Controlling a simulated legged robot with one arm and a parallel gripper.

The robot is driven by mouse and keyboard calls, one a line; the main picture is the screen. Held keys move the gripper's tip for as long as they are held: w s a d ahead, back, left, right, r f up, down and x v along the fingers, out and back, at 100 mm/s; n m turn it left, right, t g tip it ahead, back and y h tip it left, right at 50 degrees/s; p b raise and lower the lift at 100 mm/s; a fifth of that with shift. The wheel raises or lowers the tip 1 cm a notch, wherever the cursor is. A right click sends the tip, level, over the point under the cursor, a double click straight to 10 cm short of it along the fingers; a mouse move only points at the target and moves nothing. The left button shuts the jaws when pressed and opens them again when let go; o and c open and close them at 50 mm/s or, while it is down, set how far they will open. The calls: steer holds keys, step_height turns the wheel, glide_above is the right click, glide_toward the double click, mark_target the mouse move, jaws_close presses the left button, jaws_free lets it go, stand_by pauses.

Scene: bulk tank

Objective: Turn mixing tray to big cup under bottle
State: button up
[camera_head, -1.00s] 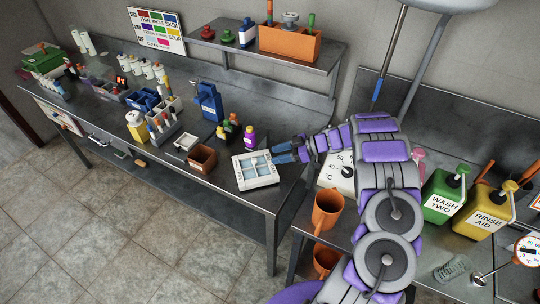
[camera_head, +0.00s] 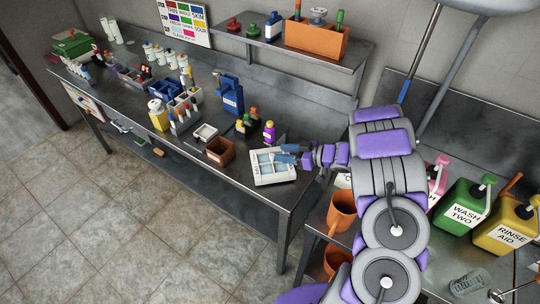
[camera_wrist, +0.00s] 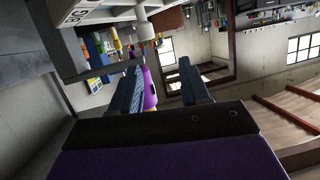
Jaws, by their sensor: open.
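The mixing tray (camera_head: 276,181), white with pale blue compartments, lies near the front edge of the long metal bench. My gripper (camera_head: 284,154) is at the tray's back right corner, with its blue fingers apart. In the wrist view the two fingers of my gripper (camera_wrist: 160,88) stand open. A purple bottle (camera_wrist: 149,88) shows beyond the gap between them. The purple bottle (camera_head: 269,132) stands just behind the tray. Part of the tray (camera_wrist: 100,14) and a white knob-like piece (camera_wrist: 143,22) show at the top of the wrist view. I cannot tell whether a finger touches the tray.
A brown box (camera_head: 219,152) and a small white dish (camera_head: 205,133) sit left of the tray. A blue dispenser (camera_head: 230,96) stands behind. Orange cups (camera_head: 342,210) and the green (camera_head: 462,207) and yellow (camera_head: 503,228) jugs are at the right.

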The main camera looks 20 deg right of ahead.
mark_target(291, 175)
steer(key=shift+s+a+f+m+t+h, duration=0.1)
steer(key=shift+s+f+m+t+h, duration=0.05)
steer(key=shift+s+m+t+h, duration=0.7)
steer(key=shift+s+d+f+m+t+h+b, duration=0.2)
steer(key=shift+s+d+m+h, duration=0.1)
steer(key=shift+s+m+h, duration=0.3)
steer(key=shift+s+d+f+m+t+h+b, duration=0.1)
steer(key=shift+s+d+m+h+b, duration=0.25)
steer(key=shift+h, duration=0.4)
steer(key=b+x, duration=0.2)
steer(key=x, duration=0.9)
steer(key=shift+w+a+f, duration=0.2)
steer(key=shift+w+f, duration=0.05)
steer(key=shift+f, duration=0.05)
steer(key=shift+c, duration=0.4)
jaws_close()
